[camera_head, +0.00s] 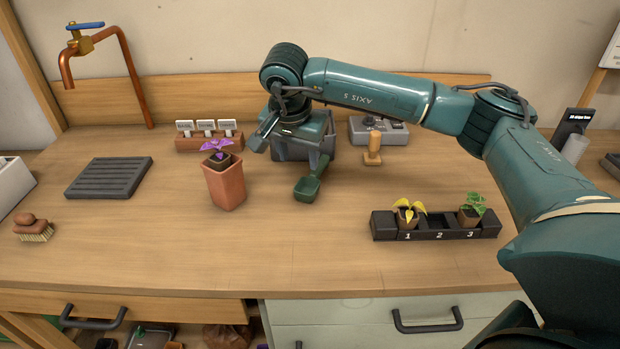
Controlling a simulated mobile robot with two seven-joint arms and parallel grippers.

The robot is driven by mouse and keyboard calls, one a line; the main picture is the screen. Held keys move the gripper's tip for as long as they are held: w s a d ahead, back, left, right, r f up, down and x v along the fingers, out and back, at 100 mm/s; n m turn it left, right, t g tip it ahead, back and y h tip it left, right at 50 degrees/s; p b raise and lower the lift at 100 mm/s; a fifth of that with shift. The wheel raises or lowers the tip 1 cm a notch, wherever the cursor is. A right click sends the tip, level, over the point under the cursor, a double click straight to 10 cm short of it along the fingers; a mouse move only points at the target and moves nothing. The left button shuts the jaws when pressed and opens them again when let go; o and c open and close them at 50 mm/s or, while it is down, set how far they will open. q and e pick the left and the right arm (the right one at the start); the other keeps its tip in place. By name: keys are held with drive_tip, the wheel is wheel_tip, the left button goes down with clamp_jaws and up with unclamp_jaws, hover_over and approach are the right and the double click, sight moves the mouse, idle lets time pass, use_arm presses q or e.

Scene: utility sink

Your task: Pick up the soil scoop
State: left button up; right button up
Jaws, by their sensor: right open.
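The soil scoop (307,188) is dark green and lies on the wooden worktop near the middle of the view. Its bowl is toward me and its handle runs up and away to the right. My right gripper (292,143) is open and points down above the far end of the scoop. It partly hides the handle, and I cannot tell whether a finger touches it. My left gripper is out of view.
A terracotta pot (225,184) with a purple plant stands just left of the scoop. Behind my gripper is a grey bin (288,150). A wooden dibber (374,146) stands to the right, and a black numbered tray (384,226) holds two seedlings. The front worktop is clear.

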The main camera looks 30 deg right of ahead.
drive_tip(key=d+r+h, duration=0.1)
drive_tip(key=d+r, duration=0.1)
drive_tip(key=d, duration=0.1)
hover_over(313, 181)
wheel_tip(313, 181, down, 6)
drive_tip(key=shift+f, duration=0.25)
drive_tip(key=shift+w+p+x, duration=0.2)
drive_tip(key=shift+p+x, duration=0.1)
drive_tip(key=shift+x, duration=1.2)
drive_tip(key=shift+w+p+x, duration=0.25)
drive_tip(key=shift+p+x, duration=0.05)
drive_tip(key=shift+x, duration=1.25)
drive_tip(key=shift+r, duration=0.1)
clamp_jaws()
